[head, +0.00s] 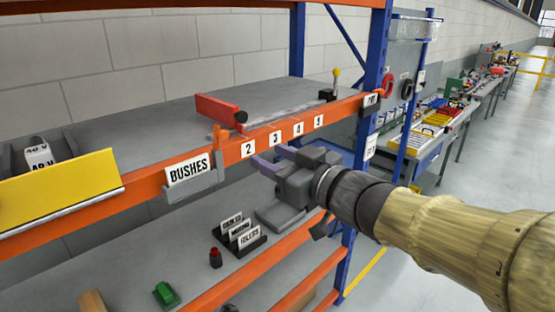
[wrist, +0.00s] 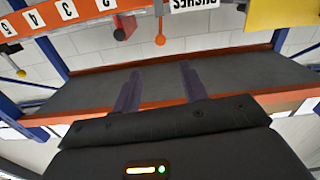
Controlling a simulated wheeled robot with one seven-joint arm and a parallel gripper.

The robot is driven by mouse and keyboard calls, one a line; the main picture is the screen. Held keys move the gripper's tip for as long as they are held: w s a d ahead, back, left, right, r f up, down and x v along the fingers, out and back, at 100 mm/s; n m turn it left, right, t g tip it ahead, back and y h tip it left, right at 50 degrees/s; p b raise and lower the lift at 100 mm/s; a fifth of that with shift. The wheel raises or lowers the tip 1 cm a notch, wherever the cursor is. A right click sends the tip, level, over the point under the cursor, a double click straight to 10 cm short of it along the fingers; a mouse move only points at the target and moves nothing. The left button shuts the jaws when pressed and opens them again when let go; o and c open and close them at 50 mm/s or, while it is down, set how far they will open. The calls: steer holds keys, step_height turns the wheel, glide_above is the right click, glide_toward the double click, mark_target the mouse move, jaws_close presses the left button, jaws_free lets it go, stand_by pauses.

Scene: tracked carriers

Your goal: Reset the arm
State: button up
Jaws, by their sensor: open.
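My arm (head: 440,230) reaches in from the right in the head view. My gripper (head: 265,158) is in front of the orange shelf beam, close to the number labels. Its two purple-grey fingers point left and overlap the beam in the picture; whether they touch it I cannot tell. In the wrist view my gripper (wrist: 158,72) shows two fingers apart with nothing between them. The wrist picture shows the labels upside down.
The orange beam (head: 340,112) carries number labels and a BUSHES holder (head: 190,172). A red block (head: 220,110) lies on the upper shelf, a yellow bin (head: 60,185) at left. A blue post (head: 375,60) stands behind my arm.

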steer(key=w+d+f+m+g+h, duration=0.1)
steer(key=w+d+f+m+h, duration=0.1)
steer(key=d+f+m+h, duration=0.5)
steer(key=w+d+f+m+h, duration=0.1)
steer(key=d+f+h, duration=0.55)
steer(key=f, duration=0.65)
steer(key=s+d+f+m+g, duration=0.1)
steer(key=s+d+f+g, duration=0.2)
steer(key=s+f, duration=0.3)
steer(key=s+d+f+m+g, duration=0.1)
steer(key=s+d+f+g, duration=0.2)
steer(key=s+f+g, duration=0.2)
step_height(320, 180, down, 2)
steer(key=shift+s+d+f+m+b, duration=0.2)
steer(key=shift+s+d+m+b, duration=0.2)
steer(key=shift+s, duration=0.75)
